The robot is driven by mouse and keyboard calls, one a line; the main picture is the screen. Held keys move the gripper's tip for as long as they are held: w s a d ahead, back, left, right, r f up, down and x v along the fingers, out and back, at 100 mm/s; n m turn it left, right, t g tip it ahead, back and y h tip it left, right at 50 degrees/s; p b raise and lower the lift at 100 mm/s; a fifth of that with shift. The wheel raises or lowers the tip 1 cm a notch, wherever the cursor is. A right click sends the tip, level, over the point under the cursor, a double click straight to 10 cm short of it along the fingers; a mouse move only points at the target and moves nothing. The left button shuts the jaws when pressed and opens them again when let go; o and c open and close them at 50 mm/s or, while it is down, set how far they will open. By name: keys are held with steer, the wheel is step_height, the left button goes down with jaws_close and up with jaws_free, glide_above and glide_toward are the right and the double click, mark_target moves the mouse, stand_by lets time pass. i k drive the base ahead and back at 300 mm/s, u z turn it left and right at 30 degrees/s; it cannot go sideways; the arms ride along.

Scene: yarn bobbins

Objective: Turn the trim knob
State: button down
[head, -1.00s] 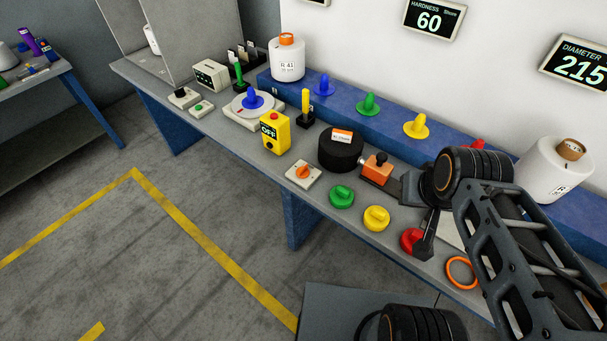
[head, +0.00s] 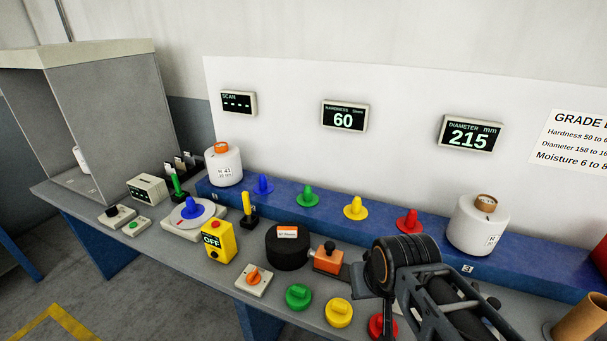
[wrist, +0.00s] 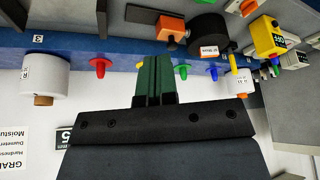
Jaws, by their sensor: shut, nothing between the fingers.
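No label marks the trim knob. An orange knob (head: 254,277) sits on a small pale plate at the bench's front, left of the orange box (head: 328,260). It shows at the top edge of the wrist view (wrist: 247,5). A black knob (head: 118,211) sits on a pale base at the left end of the bench. My gripper (wrist: 155,62) is shut and empty, with its dark green fingers together. It is apart from both knobs. In the head view my wrist is right of the orange box and hides most of the gripper.
A yellow OFF box (head: 218,242) and a black puck (head: 287,249) stand near the orange knob. Green (head: 298,297) and yellow (head: 339,313) knob-shaped pieces lie at the front. White bobbins (head: 478,226) and coloured pegs line the blue step (head: 380,226).

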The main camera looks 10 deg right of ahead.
mark_target(253, 278)
steer(key=z, duration=0.1)
steer(key=k, duration=1)
steer(key=u, duration=1.1)
steer(key=i, duration=1.25)
steer(key=z, duration=0.4)
